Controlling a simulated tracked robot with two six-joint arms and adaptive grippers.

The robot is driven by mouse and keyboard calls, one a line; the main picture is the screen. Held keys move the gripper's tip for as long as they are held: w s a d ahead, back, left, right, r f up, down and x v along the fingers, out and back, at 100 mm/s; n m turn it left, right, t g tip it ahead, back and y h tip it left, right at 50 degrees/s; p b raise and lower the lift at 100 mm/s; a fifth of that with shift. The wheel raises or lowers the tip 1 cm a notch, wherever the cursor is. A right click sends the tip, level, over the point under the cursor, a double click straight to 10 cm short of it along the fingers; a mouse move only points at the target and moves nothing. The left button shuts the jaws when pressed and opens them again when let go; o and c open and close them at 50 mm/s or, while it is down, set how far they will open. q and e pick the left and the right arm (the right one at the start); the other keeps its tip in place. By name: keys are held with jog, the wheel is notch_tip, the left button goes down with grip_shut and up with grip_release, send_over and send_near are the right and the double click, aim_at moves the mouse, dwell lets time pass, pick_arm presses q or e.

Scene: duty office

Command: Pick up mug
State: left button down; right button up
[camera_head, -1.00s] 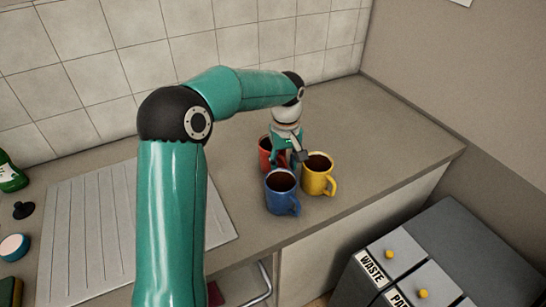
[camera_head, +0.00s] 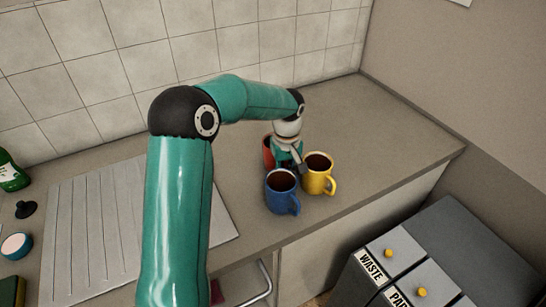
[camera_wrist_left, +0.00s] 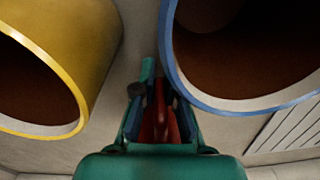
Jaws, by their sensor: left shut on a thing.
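Three mugs stand close together on the counter: a blue mug (camera_head: 280,199) in front, a yellow mug (camera_head: 319,178) to the right, and a red mug (camera_head: 268,152) behind, partly hidden by my arm. The blue and yellow mugs hold something dark. My left gripper (camera_head: 290,168) is down among the mugs. In the left wrist view my gripper (camera_wrist_left: 159,112) is shut on a narrow red part, which looks like the red mug's handle. The yellow mug (camera_wrist_left: 88,45) is at left there and the blue mug (camera_wrist_left: 222,104) at right, both close to the fingers.
The grey counter (camera_head: 375,125) is clear behind and right of the mugs. A ribbed draining board (camera_head: 90,225) lies left. A green bottle (camera_head: 12,175), a black stopper (camera_head: 26,209) and a blue-white round item (camera_head: 16,246) are at far left. Waste bins (camera_head: 440,250) stand below right.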

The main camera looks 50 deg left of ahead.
pick_arm(q)
jog(key=shift+r, duration=0.15)
jog(key=shift+w+r, duration=0.1)
jog(key=shift+r, duration=0.45)
notch_tip(320, 180, up, 19)
jog(key=shift+f+p, duration=0.15)
jog(key=shift+p, duration=0.2)
jog(key=shift+f, duration=0.1)
